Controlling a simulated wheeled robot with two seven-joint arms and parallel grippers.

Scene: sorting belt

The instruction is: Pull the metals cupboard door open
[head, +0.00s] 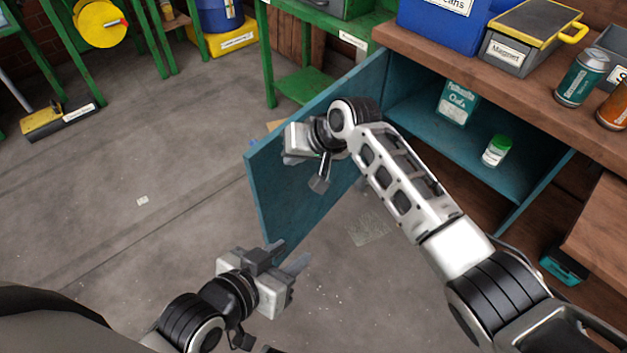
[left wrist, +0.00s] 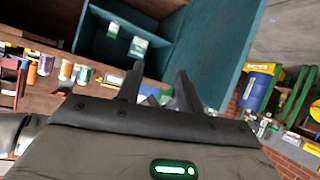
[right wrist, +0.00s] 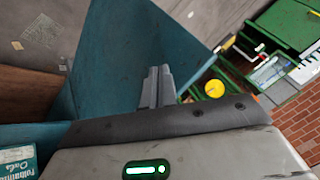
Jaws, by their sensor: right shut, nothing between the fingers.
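The teal cupboard door (head: 290,195) stands swung well out from the cupboard (head: 425,118), leaving its inside open. The door also shows in the left wrist view (left wrist: 212,45) and the right wrist view (right wrist: 130,45). My left gripper (head: 284,258) is open and empty, low near the door's bottom free corner. No handle or door label is visible.
An oats box (head: 457,103) and a green-lidded jar (head: 496,150) are inside the cupboard. Cans (head: 582,78), a labelled grey box (head: 520,42) and a blue bin (head: 440,18) stand on the wooden top. A green stand (head: 305,85) is behind the door.

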